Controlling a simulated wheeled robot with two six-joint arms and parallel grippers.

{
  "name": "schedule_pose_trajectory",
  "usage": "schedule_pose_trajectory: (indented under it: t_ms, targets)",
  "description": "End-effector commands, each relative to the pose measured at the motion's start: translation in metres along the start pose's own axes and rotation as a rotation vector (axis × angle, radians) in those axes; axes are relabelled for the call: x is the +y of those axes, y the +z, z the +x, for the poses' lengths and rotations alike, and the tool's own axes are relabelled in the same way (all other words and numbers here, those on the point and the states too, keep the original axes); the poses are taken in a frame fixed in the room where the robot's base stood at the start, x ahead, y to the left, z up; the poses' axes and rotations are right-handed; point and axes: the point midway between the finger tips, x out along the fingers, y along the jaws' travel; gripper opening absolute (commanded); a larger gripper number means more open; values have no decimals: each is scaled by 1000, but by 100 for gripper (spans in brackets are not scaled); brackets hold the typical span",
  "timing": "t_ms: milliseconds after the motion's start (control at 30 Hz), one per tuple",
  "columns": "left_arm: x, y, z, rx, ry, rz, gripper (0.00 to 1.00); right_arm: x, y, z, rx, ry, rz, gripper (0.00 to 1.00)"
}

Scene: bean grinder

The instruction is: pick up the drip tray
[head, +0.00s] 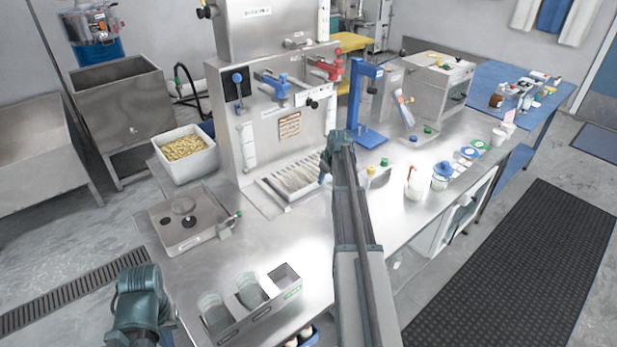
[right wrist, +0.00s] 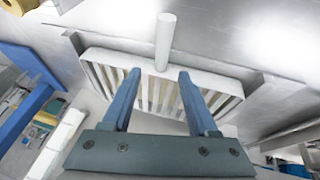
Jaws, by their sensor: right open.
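The drip tray (head: 268,187) is a pale, shallow tray with a slatted grate, lying on the steel counter at the foot of the grinder machine. In the right wrist view the drip tray (right wrist: 95,58) lies across the middle, with a white rod (right wrist: 165,40) upright at its far edge. My right gripper (head: 323,178) is at the tray's right end in the head view. In the right wrist view my right gripper (right wrist: 158,76) is open, its two blue fingers apart over the slats with nothing between them. Whether the fingers touch the tray cannot be told. Only a joint of my left arm shows; its gripper is out of view.
The steel machine (head: 235,125) rises behind the tray. A blue stand (head: 367,105) is to its right. A white bin of pale pieces (head: 184,158) and a steel box (head: 185,218) are left. A cup holder (head: 250,305) stands in front; counter between is clear.

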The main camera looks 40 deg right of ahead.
Motion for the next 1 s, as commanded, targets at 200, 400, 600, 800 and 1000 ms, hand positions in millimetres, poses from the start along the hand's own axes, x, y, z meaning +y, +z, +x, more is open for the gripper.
schedule_pose_trajectory:
  t_ms: [200, 400, 600, 800, 1000]
  targets:
    - [2, -1, 24, 0, 0, 0, 0, -2, 1, 26, 0, 0, 0, 60]
    - [4, -3, 46, 0, 0, 0, 0, -2, 1, 50, 0, 0, 0, 60]
    - [4, -3, 45, 0, 0, 0, 0, -2, 0, 50, 0, 0, 0, 60]
    - [4, -3, 45, 0, 0, 0, 0, -2, 0, 50, 0, 0, 0, 40]
    - [4, -3, 45, 0, 0, 0, 0, -2, 0, 50, 0, 0, 0, 4]
